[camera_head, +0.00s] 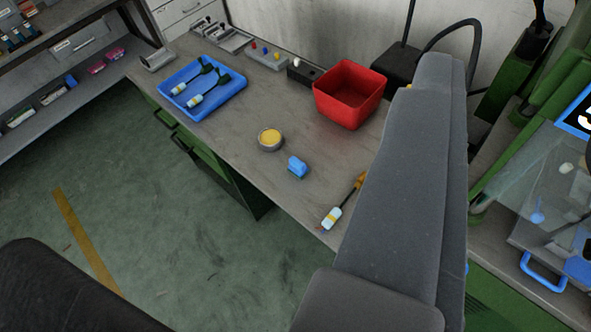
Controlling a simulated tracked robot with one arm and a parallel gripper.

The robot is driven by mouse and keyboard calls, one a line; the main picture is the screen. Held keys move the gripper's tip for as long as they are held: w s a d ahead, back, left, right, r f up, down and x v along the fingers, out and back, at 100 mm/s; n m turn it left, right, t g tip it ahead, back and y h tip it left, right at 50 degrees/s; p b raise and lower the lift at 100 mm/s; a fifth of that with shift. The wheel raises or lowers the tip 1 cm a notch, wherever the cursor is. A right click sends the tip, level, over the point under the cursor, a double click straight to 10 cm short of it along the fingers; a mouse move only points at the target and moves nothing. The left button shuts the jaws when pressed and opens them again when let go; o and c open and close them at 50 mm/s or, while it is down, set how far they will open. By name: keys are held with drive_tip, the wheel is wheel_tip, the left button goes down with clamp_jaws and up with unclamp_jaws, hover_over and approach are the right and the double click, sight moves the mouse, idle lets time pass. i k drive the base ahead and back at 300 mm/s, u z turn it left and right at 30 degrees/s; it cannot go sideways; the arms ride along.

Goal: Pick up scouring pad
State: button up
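I cannot tell for sure which thing is the scouring pad. A small blue block-like object (297,167) lies on the grey workbench (240,124), near its front edge. A round metal tin with a yellow top (270,139) stands just to its left and a little farther back. Both stand clear of other things. My grey arm link rises across the right half of the picture and hides part of the bench. My gripper does not show.
A red open bin (350,94) stands behind the blue object. A blue tray (203,93) with two dark-and-white tools is at the back left. A white-and-yellow tool (333,216) lies by my arm. A green machine (530,75) stands right. Green floor is open at lower left.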

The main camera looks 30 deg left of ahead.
sight(297, 167)
drive_tip(key=z, duration=0.05)
drive_tip(key=i, duration=0.9)
drive_tip(key=u, duration=0.05)
